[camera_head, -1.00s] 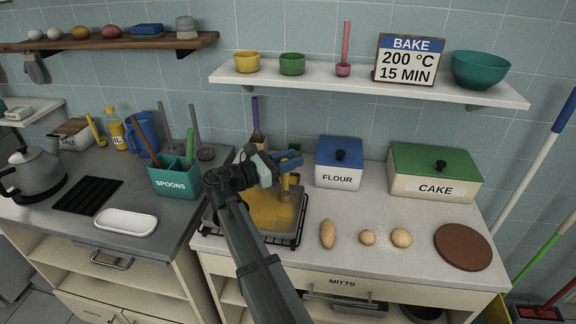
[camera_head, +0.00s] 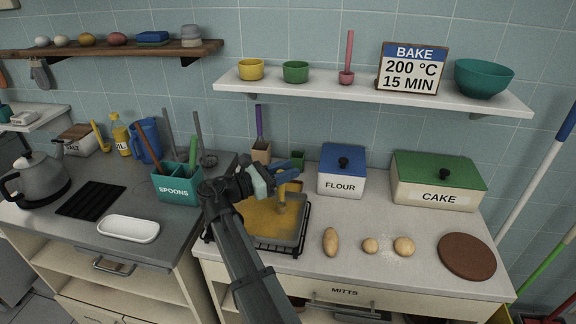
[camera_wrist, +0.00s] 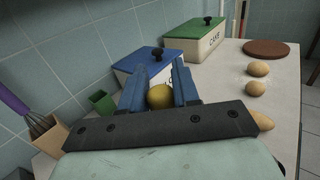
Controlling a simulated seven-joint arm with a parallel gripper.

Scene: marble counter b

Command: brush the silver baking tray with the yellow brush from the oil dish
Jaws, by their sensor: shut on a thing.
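The silver baking tray (camera_head: 284,243) lies on a dark rack on the counter, its inside largely covered in a golden coat. My gripper (camera_head: 288,170) is over the tray's back right part, its blue fingers shut on the yellow brush (camera_head: 282,197). The brush points down, its lower end at the golden surface; I cannot tell whether it touches. In the wrist view, the round yellow top of the brush (camera_wrist: 160,97) sits between the fingers. My arm hides the tray's left part. A white oblong dish (camera_head: 128,229) stands on the left counter; I cannot see oil in it.
The blue-lidded flour box (camera_head: 342,184) and green-lidded cake box (camera_head: 437,196) stand to the right. A whisk holder (camera_head: 261,152) is behind the tray. Dough pieces (camera_head: 331,241) lie right of it. The teal spoons box (camera_head: 176,190) is left. A shelf (camera_head: 380,97) hangs above.

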